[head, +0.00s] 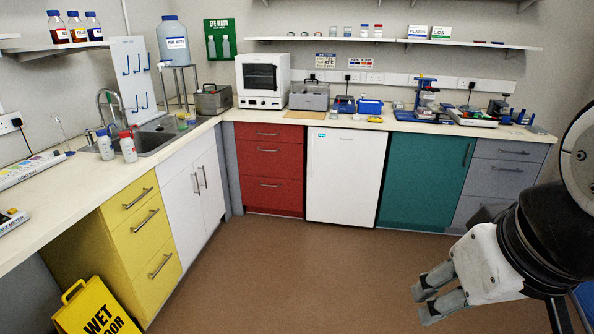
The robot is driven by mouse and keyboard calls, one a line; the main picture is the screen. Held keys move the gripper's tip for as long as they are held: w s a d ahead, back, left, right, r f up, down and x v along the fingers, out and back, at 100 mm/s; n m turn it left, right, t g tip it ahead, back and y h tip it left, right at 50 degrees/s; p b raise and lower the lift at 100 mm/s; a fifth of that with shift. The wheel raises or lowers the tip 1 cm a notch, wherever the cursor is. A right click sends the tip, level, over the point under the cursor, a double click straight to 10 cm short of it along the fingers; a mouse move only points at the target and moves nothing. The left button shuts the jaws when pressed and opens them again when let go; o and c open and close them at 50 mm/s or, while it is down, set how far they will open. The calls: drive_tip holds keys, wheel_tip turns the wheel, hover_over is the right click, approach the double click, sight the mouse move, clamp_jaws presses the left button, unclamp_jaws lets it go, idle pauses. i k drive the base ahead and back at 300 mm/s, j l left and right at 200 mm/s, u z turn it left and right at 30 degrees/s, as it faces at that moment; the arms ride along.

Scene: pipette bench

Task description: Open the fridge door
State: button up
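The fridge (343,178) is a small white under-counter unit against the back wall, between the red drawers and the teal cupboard. Its door is shut, with a small blue-green label at the top left. No handle can be made out on its front. My gripper (423,302) is at the lower right, in front of the counters and well away from the fridge. Its two fingers point left and stand apart, with nothing between them.
Red drawers (269,167) stand left of the fridge and a teal cupboard (425,180) right of it. A yellow wet-floor sign (97,309) stands at the lower left. The brown floor (290,270) before the fridge is clear. The worktop (300,120) carries lab equipment.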

sight(344, 166)
drive_tip(key=i+j+z, duration=0.1)
drive_tip(key=z, duration=0.15)
drive_tip(key=i+j+z, duration=0.15)
drive_tip(key=i+j, duration=0.25)
drive_tip(key=i, duration=0.2)
drive_tip(key=i+j+z, duration=0.15)
drive_tip(key=i+j, duration=0.35)
drive_tip(key=i+j+z, duration=0.15)
drive_tip(key=i+j, duration=0.4)
drive_tip(key=i+j+z, duration=0.15)
drive_tip(key=i+j, duration=0.35)
drive_tip(key=i+j+z, duration=0.15)
drive_tip(key=i+j, duration=0.3)
drive_tip(key=j, duration=0.3)
